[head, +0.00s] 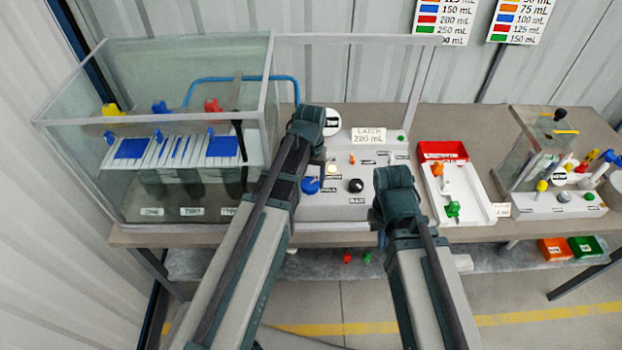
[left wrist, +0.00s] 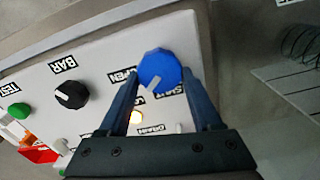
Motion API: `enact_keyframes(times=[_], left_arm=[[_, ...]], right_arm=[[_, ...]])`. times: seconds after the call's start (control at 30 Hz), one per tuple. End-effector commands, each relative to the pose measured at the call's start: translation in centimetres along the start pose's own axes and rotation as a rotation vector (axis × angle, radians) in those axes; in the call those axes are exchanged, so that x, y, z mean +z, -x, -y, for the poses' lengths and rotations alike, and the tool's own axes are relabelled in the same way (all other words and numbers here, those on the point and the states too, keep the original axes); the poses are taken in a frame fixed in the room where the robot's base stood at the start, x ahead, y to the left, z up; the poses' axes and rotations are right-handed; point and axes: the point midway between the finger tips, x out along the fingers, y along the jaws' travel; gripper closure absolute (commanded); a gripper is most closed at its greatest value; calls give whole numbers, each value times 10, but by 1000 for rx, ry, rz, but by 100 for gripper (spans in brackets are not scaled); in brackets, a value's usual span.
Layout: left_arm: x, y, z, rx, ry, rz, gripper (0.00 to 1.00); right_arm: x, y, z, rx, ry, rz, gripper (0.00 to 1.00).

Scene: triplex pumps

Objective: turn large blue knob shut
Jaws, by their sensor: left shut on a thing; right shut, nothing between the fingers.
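The large blue knob (head: 310,186) sits on the front of a pale control panel (head: 335,212), beside my left arm in the head view. In the left wrist view the knob (left wrist: 158,66) stands between the two fingers of my left gripper (left wrist: 163,76), which is shut on it. The knob's white mark points down and left, between the label at its left, which reads OPEN, and the one at its lower right, which reads SHUT. The left fingers are hidden in the head view. My right arm shows right of the panel, but its gripper fingers are hidden.
A black knob (head: 356,186) is right of the blue one. A lit lamp (left wrist: 136,117) and a green button (left wrist: 18,111) are on the panel. A glass tank (head: 85,125) stands left. A red-and-white tray (head: 480,209) and a smaller tank unit (head: 525,150) stand right.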

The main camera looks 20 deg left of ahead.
Motion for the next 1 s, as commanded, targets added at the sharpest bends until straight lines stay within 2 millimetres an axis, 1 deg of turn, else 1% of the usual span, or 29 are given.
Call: enact_keyframes(times=[0.6,0.8,1.0], left_arm=[[1,0,3,0,569,0,90],[2,0,4,0,711,0,90],[2,0,4,0,812,0,90]], right_arm=[[0,0,0,0,0,0,100],[0,0,0,0,0,0,100],[0,0,0,0,0,0,100]])
